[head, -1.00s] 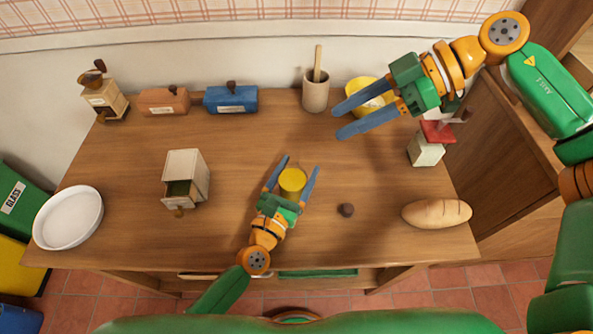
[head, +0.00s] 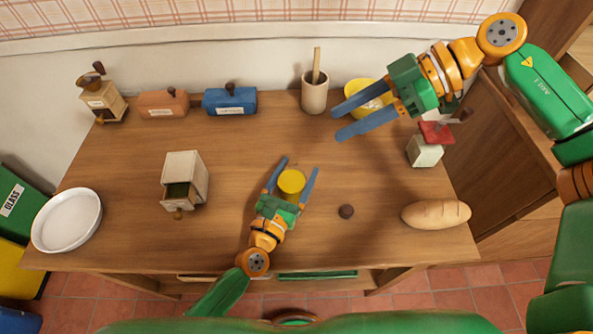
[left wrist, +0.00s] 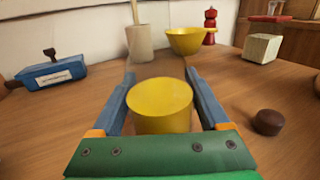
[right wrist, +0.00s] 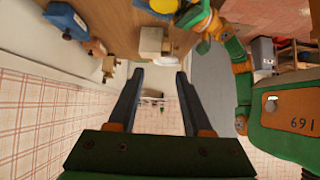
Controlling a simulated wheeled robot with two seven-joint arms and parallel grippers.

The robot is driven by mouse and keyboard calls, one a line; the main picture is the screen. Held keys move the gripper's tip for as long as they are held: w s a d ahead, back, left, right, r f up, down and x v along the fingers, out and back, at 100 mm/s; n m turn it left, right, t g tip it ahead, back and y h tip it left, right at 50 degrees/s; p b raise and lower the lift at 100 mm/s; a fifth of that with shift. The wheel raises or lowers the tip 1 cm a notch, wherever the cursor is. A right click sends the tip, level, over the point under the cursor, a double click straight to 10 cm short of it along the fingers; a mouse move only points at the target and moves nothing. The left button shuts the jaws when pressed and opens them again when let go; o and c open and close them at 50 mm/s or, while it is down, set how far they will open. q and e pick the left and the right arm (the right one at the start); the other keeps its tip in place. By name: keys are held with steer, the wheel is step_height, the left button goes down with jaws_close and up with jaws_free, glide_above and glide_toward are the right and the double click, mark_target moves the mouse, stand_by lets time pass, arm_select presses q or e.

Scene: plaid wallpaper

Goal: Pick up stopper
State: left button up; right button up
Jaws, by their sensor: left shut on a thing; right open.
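A small dark brown round stopper (head: 346,211) lies on the wooden table, right of my left gripper (head: 299,165). It also shows in the left wrist view (left wrist: 268,122), outside the right-hand finger and apart from it. My left gripper is shut on a yellow cylinder (head: 291,183), which sits between its two blue fingers. The cylinder fills the space between the fingers in the left wrist view (left wrist: 160,103). My right gripper (head: 338,123) is open and empty at the back right, in front of the yellow bowl in the head view.
On the table (head: 260,130), a bread loaf (head: 436,214) lies right of the stopper. A cream box with an open drawer (head: 186,178) stands left. The yellow bowl (head: 364,86), wooden crock (head: 315,95) and blue box (head: 230,100) stand at the back.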

steer(key=o, duration=0.4)
steer(key=shift+c, duration=0.2)
steer(key=n+h, duration=0.2)
steer(key=h, duration=0.8)
glide_above(348, 209)
step_height(348, 209, down, 10)
step_height(348, 209, down, 12)
steer(key=shift+f, duration=0.15)
